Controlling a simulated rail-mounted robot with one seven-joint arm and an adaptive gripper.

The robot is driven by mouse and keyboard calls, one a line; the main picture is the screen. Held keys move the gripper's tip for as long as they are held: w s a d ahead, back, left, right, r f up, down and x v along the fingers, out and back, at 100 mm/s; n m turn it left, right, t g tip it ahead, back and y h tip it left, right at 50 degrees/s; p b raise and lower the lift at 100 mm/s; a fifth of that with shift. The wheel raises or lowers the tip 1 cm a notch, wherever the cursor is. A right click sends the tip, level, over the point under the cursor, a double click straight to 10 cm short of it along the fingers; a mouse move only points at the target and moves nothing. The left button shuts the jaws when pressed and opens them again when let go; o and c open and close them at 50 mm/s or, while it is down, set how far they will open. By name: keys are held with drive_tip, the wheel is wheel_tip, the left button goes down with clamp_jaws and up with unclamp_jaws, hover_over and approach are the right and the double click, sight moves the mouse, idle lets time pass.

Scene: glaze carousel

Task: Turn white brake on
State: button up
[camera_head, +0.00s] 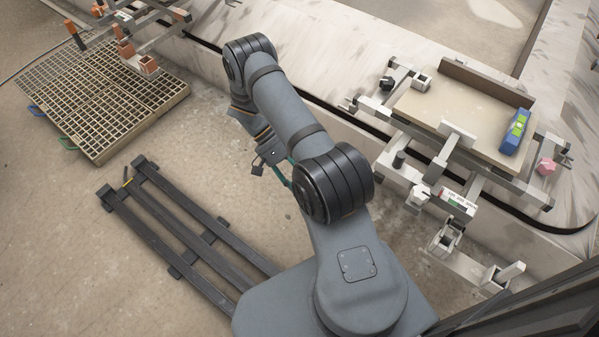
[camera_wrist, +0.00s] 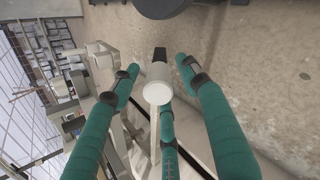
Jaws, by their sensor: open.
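A white frame with a small red and green label plate (camera_head: 457,202) stands to the right of my arm in the head view. A white part with a dark end (camera_head: 417,196) sits near that plate. In the wrist view, a white round-ended part (camera_wrist: 154,86) shows between the finger ends, with a dark block behind it. I cannot tell its depth or whether it is the brake lever. My gripper (camera_wrist: 158,66) has its teal fingers spread, with nothing visibly clamped. In the head view, my gripper (camera_head: 282,172) is mostly hidden behind my arm, left of the white frame.
A tan board (camera_head: 440,100) on the frame carries a blue and green level (camera_head: 515,132). A yellow grating (camera_head: 100,95) and a dark slatted rack (camera_head: 190,230) lie on the floor at left. Floor between rack and track is clear.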

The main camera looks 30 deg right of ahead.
drive_tip(key=v, duration=0.8)
drive_tip(key=shift+s+d, duration=0.1)
drive_tip(key=x, duration=1.1)
drive_tip(key=shift+s+f, duration=0.35)
drive_tip(key=shift+s+d, duration=0.1)
drive_tip(key=shift+s, duration=0.05)
